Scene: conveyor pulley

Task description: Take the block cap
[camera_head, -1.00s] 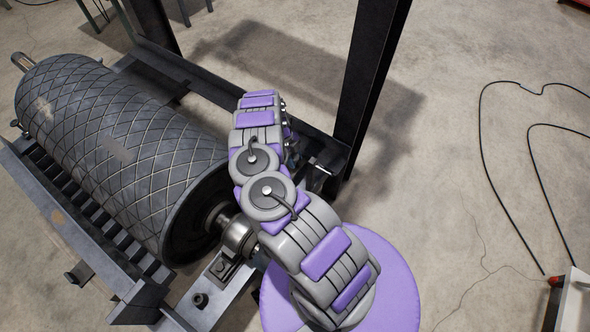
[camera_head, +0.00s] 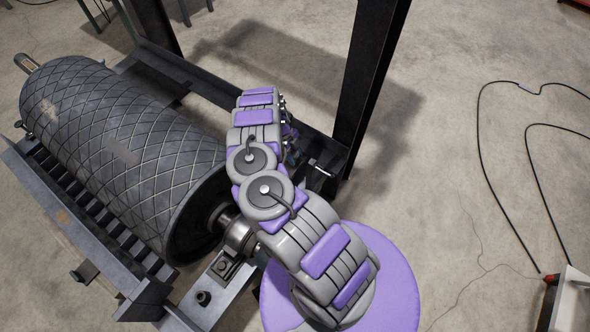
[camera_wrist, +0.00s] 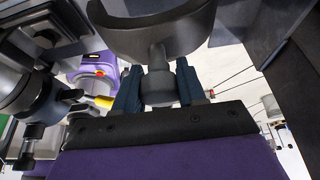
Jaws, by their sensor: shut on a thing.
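In the wrist view the block cap (camera_wrist: 150,38) is a dark grey, curved half-shell with a short stem. My gripper (camera_wrist: 159,88) has its two blue fingers closed on either side of that stem. In the head view my purple and grey arm covers the gripper and I cannot make out the cap there. A bearing block (camera_head: 240,236) shows on the near end of the pulley shaft.
The large pulley (camera_head: 125,150) with a diamond-pattern surface lies in a dark steel frame (camera_head: 65,228) at left. A dark upright post (camera_head: 370,90) stands behind my arm. Cables (camera_head: 482,130) lie on the concrete floor at right, which is otherwise mostly open.

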